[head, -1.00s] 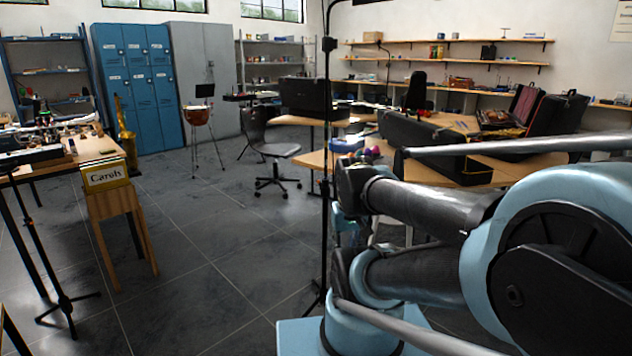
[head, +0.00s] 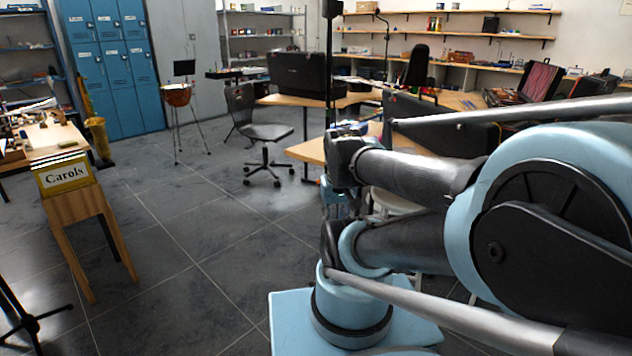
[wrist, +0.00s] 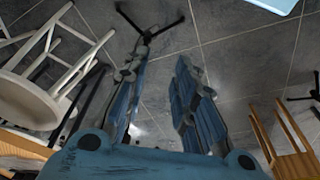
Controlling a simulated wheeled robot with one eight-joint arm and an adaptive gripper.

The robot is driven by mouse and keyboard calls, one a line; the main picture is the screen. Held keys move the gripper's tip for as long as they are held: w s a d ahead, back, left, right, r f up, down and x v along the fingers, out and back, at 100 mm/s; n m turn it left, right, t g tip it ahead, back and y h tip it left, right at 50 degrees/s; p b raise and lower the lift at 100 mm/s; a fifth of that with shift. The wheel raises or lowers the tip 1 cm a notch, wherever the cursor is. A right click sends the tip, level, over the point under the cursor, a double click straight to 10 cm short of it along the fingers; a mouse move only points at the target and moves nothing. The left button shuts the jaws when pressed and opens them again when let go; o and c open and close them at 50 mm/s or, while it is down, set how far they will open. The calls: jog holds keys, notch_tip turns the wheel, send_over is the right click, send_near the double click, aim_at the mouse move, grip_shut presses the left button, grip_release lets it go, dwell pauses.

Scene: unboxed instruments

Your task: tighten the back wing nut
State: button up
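I cannot make out any wing nut in either view. My gripper (wrist: 161,58) shows in the wrist view with its two blue fingers apart. The space between them holds nothing and shows floor tiles. A dark tripod base (wrist: 148,25) stands on the floor beyond the fingertips. In the head view my folded arm fills the right side, and a dark upright pole (head: 331,70) rises behind it. A copper-coloured drum (head: 177,95) on a thin tripod stand is farther off. Whether any of these stands carries the wing nut I cannot tell.
A wooden stand holds a yellow "Carols" box (head: 66,176) at left. A black tripod foot (head: 28,322) is at lower left. A white stool (wrist: 30,100) is near my gripper. A grey chair (head: 262,130) stands before the tables. Middle floor is clear.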

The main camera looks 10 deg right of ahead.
jog(key=w+r+m+g+h, duration=0.1)
jog(key=w+r+m+g, duration=0.3)
jog(key=w+r, duration=0.9)
jog(key=w+a+r+m+g+h, duration=0.15)
jog(key=w+m, duration=0.25)
jog(key=w, duration=0.5)
jog(key=w+a+r+m+g, duration=0.1)
jog(key=w+a+m, duration=0.2)
jog(key=w, duration=0.5)
jog(key=shift+t, duration=0.25)
jog(key=x, duration=1.7)
jog(key=shift+w+d, duration=0.2)
jog(key=shift+d, duration=0.15)
grip_shut()
